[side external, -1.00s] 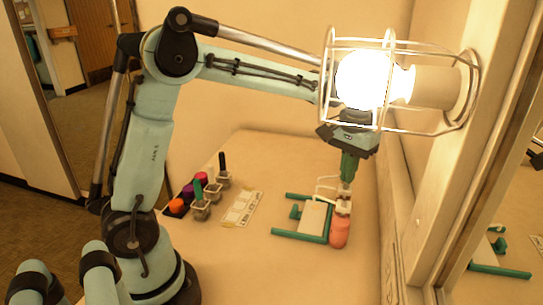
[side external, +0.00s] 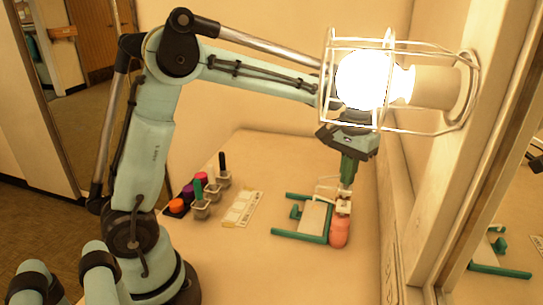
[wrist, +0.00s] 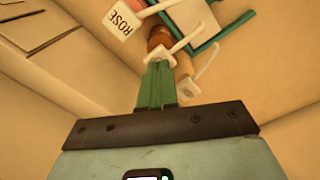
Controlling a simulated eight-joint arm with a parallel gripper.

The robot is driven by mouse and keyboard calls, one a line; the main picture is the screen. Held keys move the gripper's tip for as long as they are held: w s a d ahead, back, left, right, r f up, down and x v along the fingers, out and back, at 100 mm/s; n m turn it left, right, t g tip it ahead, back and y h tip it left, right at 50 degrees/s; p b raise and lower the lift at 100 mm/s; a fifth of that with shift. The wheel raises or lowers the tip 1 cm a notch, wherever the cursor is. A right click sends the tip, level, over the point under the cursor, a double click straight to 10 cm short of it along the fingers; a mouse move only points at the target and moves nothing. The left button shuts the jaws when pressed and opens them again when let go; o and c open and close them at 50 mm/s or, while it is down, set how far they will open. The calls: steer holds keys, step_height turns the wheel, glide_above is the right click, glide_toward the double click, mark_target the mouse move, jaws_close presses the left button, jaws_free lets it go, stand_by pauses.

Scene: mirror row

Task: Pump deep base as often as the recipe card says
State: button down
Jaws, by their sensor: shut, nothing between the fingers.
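My gripper (side external: 347,172) is shut and empty, pointing down over a row of pump bottles. In the wrist view its green fingertips (wrist: 160,66) are at the white head of the middle pump (wrist: 158,57), on a brown bottle (wrist: 159,37); whether they touch is hard to tell. A pump head labelled ROSE (wrist: 122,24) is beside it, on a salmon-pink bottle (side external: 339,233). A third pump head (wrist: 188,88) is on the other side, partly behind the fingers. No deep base label is readable. A pale card or board (side external: 313,218) lies within a green frame (side external: 300,235); no writing is legible.
A pale strip with several squares (side external: 242,208) lies left of the frame. Small jars (side external: 201,209) and orange, purple and red-topped items (side external: 176,206) stand farther left. A caged lamp (side external: 370,80) and a mirror (side external: 505,230) are at the right. The table front is clear.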

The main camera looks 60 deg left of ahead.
steer(key=shift+f, duration=1.1)
steer(key=shift+r, duration=1.4)
step_height(320, 180, up, 6)
stand_by(0.4)
